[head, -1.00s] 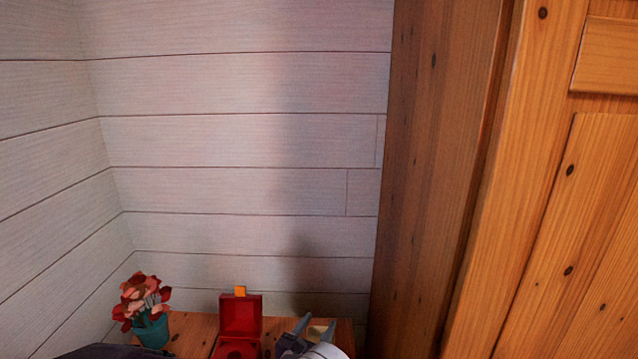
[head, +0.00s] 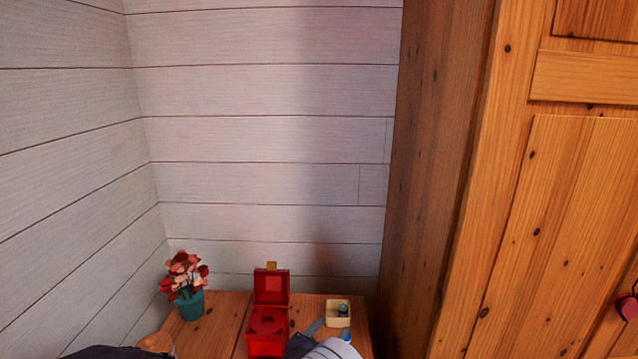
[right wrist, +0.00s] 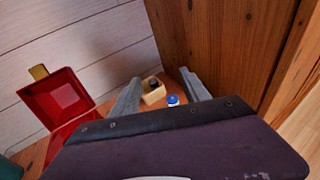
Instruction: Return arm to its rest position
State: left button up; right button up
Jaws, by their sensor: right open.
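My right gripper (head: 328,332) is at the bottom of the head view, low over the wooden tabletop (head: 220,325). In the right wrist view its two grey fingers (right wrist: 160,88) are spread apart with nothing held between them. Beyond the fingers are a small cream box (right wrist: 153,96) with a dark item in it and a small blue-topped object (right wrist: 173,100). The cream box (head: 338,314) also shows in the head view, just right of the gripper. My left gripper is not in view.
An open red box (head: 268,325) with its lid up stands left of the right gripper. A teal pot with red flowers (head: 188,290) is farther left. A wooden wardrobe (head: 540,220) rises on the right. A plank wall (head: 270,130) closes off the back.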

jog(key=s+d+f+m+g+h+b, duration=0.1)
jog(key=s+d+f+m+g+b, duration=0.15)
jog(key=s+d+m+g, duration=0.4)
jog(key=s+d+f+m+g+h+b, duration=0.1)
jog(key=s+d+f+m+g, duration=0.25)
jog(key=d, duration=0.55)
pick_arm(q)
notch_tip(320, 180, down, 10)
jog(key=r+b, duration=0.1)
jog(key=b, duration=0.5)
pick_arm(e)
jog(key=s+f+m+g+y, duration=0.4)
jog(key=s+m+y, duration=0.5)
jog(key=s+m, duration=0.85)
pick_arm(q)
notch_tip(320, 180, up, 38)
jog(key=p, duration=3.8)
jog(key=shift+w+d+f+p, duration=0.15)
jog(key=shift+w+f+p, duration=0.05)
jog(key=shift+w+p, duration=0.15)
pick_arm(e)
notch_tip(320, 180, up, 37)
jog(key=w+m+t, duration=0.1)
jog(key=m, duration=0.1)
jog(key=shift+w+y, duration=0.3)
